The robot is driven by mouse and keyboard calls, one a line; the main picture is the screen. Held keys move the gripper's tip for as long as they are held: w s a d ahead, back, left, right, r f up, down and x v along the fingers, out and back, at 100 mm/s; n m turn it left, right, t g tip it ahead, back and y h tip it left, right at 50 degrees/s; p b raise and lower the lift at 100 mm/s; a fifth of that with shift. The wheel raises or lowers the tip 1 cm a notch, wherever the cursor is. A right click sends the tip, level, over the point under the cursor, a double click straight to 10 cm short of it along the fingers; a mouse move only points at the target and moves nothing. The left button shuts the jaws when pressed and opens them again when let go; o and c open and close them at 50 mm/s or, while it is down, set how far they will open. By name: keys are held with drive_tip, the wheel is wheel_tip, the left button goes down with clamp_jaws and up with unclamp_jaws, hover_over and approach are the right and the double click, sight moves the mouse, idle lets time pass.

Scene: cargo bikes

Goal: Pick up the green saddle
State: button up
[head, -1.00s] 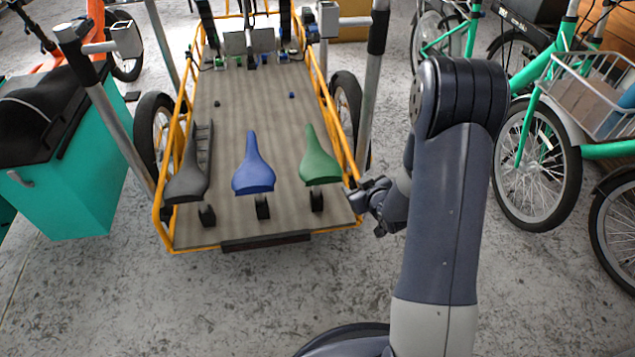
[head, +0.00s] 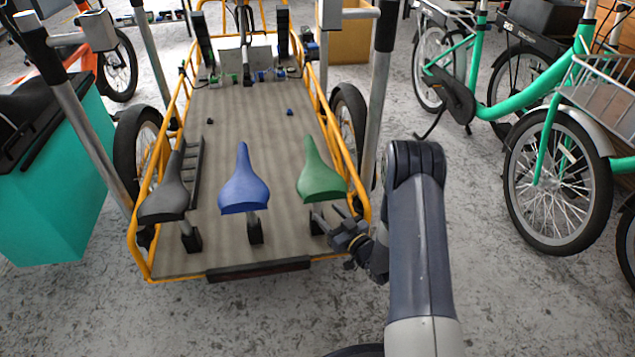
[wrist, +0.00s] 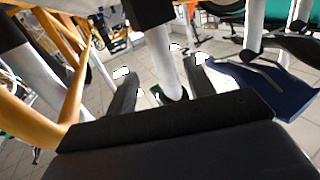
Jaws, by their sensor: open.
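The green saddle (head: 320,180) is at the right of a row of three on the cargo bed, on a short post in a black block (head: 318,225). My gripper (head: 332,219) is open, just below and in front of it, its fingers pointing at the post. In the wrist view, which looks upside down, a silvery post (wrist: 163,55) stands between my open fingers (wrist: 160,82). Whether they touch it I cannot tell. Most of the green saddle is hidden there. The blue saddle shows at the right of the wrist view (wrist: 270,88).
The blue saddle (head: 242,182) and a dark grey saddle (head: 166,195) stand to the left on the bed. A yellow frame rail (head: 340,150) runs close to my gripper on the right. Green bikes (head: 545,100) stand further right. The floor in front is clear.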

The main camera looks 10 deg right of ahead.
sight(320, 207)
drive_tip(key=b+x, duration=0.2)
drive_tip(key=x, duration=0.3)
drive_tip(key=shift+w+a, duration=0.2)
drive_tip(key=shift+a, duration=0.15)
drive_tip(key=shift+r, duration=0.1)
clamp_jaws()
drive_tip(key=shift+r+p, duration=4.65)
drive_tip(key=shift+r, duration=5.4)
